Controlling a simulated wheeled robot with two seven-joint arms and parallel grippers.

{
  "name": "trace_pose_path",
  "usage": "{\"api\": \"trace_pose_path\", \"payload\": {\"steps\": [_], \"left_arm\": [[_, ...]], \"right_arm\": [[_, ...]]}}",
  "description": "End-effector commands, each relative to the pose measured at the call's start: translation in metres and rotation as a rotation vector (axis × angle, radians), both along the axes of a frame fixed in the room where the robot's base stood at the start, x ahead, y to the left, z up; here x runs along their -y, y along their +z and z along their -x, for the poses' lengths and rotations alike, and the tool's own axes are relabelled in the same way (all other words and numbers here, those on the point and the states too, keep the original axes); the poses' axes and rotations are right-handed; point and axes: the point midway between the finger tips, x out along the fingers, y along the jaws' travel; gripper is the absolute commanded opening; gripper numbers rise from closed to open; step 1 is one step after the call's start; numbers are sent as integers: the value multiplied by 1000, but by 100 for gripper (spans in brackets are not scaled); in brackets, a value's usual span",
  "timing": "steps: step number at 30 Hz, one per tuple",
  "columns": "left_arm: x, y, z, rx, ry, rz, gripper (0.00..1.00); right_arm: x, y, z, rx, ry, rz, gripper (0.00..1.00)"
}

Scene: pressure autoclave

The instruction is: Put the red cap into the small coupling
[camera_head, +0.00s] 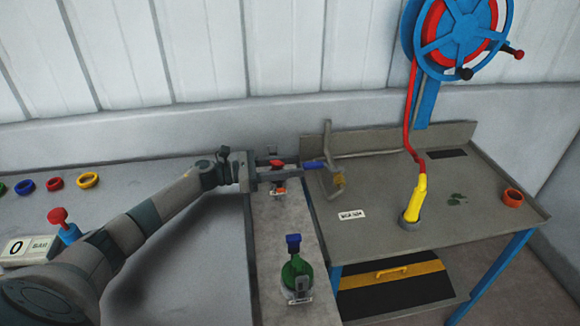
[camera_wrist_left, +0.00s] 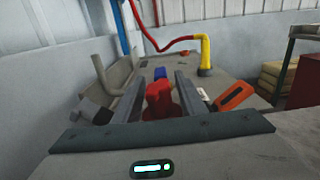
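My left gripper (camera_head: 298,172) reaches in from the left over the narrow grey bench. A red piece, which looks like the red cap (camera_head: 277,164), sits between its fingers. In the left wrist view the red cap (camera_wrist_left: 160,100) fills most of the gap, close to both fingers; whether they press on it I cannot tell. A small orange and pale part (camera_head: 279,189) shows just below the gripper. A bent grey pipe (camera_head: 328,150) with a brass-coloured end (camera_head: 339,180) is beyond the fingertips, beside a blue piece (camera_head: 313,165). Which part is the small coupling is unclear. My right gripper is out of view.
A green bottle with a blue top (camera_head: 296,270) stands nearer on the narrow bench. A yellow nozzle (camera_head: 416,198) and an orange ring (camera_head: 513,197) are on the right table. Coloured rings (camera_head: 56,183) and a red-handled blue valve (camera_head: 68,232) are at left.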

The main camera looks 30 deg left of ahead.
Motion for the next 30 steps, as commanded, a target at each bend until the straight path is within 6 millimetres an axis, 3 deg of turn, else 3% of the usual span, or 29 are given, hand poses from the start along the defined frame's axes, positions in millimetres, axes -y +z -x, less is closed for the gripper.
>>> {"api": "trace_pose_path", "payload": {"steps": [8,9,13,19,30], "left_arm": [[0,8,0,-1,0,1,38],[-3,4,2,-2,1,-1,38],[-17,2,13,-1,1,-1,38],[-42,1,32,-1,1,-2,38],[-60,6,45,1,-1,1,38]], "right_arm": [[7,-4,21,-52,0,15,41],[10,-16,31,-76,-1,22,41],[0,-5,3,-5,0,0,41],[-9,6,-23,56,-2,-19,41],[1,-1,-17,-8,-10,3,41]]}}
